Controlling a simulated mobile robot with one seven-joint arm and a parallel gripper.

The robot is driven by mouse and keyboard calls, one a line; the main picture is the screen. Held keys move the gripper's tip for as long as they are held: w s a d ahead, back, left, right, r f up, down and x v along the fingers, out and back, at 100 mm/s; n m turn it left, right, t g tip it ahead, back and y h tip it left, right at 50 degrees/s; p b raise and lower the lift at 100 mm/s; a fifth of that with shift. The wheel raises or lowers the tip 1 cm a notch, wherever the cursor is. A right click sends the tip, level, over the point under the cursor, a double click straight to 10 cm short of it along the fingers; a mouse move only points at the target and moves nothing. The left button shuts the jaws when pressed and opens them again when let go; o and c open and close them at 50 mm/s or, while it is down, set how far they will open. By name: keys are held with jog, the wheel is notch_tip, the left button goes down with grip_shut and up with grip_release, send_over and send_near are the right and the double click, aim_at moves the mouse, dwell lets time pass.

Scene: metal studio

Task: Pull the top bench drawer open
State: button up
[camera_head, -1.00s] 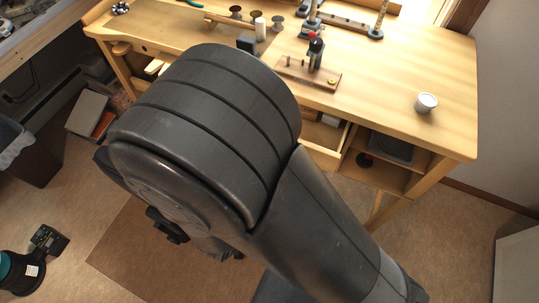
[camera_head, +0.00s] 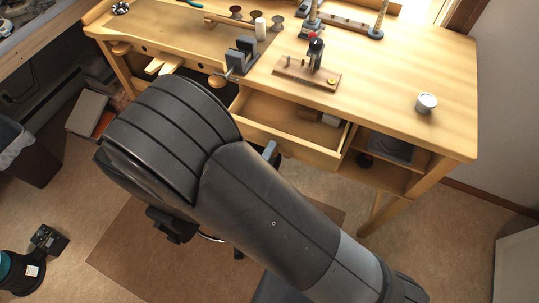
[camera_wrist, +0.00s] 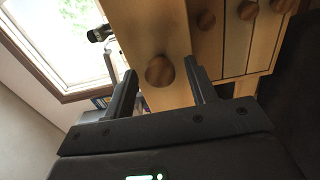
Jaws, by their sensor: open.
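The top bench drawer (camera_head: 286,136) stands pulled out from the bench (camera_head: 440,70) in the head view, with its inside showing and a few small things toward its back right. In the wrist view its wooden front (camera_wrist: 150,25) carries a round wooden knob (camera_wrist: 159,71). My gripper (camera_wrist: 160,76) is open, with one finger on each side of that knob. A gap shows between the knob and the fingers; I cannot tell whether either one touches it. In the head view my arm hides the knob and most of my gripper.
More round knobs (camera_wrist: 248,9) show on the neighbouring fronts in the wrist view. An open shelf (camera_head: 385,165) lies right of the drawer. A vise-like grey block (camera_head: 241,55) and a small white cup (camera_head: 426,103) stand on the bench.

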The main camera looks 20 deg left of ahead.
jog(key=shift+w, duration=0.1)
jog(key=shift+c, duration=0.5)
grip_shut()
